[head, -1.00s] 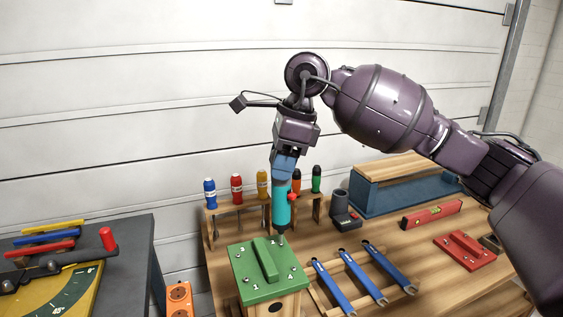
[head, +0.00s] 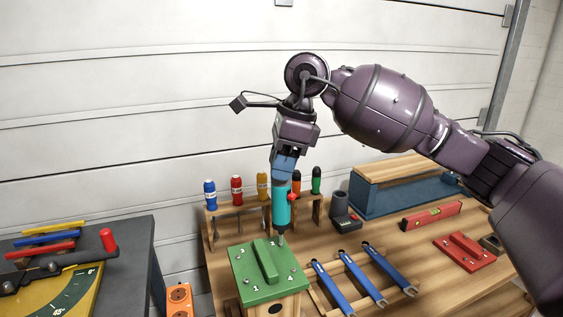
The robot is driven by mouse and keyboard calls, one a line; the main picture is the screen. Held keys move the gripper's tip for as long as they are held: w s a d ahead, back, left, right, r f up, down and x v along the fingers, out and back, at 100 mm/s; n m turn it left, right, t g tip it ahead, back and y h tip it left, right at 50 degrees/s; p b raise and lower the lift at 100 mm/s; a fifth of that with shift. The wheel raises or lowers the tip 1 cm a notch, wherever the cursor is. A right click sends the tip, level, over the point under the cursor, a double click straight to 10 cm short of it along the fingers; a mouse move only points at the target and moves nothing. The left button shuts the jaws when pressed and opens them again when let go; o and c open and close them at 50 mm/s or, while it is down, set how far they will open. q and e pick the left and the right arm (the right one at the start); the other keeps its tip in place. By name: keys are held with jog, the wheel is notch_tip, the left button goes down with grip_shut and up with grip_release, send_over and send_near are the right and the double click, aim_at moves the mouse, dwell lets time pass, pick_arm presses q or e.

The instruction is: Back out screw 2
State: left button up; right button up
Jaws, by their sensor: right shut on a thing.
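My right gripper (head: 284,168) is shut on a teal power screwdriver (head: 281,205) with a small red part on its side. The screwdriver stands almost upright, its tip down at the far right corner of the green plate (head: 265,290). The plate has a raised green bar, screws near its corners and white numbers. The screw under the tip and its number are hidden or too small to read. The plate lies on a wooden block on the bench. My left gripper is out of view.
A dark charger-like box (head: 345,219), a red level (head: 431,215) and a red block (head: 465,251) are further right. A grey table stands at left.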

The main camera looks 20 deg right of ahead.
jog(key=shift+f, duration=0.25)
jog(key=shift+r+p, duration=0.3)
jog(key=shift+r, duration=1.05)
jog(key=shift+r+p, duration=0.9)
jog(key=shift+r, duration=0.55)
jog(key=shift+r+p, duration=0.45)
jog(key=shift+r, duration=0.5)
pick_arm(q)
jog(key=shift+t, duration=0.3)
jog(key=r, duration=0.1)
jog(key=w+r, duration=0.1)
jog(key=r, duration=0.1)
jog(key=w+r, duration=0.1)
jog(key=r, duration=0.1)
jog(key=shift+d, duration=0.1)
pick_arm(e)
jog(key=shift+w, duration=0.1)
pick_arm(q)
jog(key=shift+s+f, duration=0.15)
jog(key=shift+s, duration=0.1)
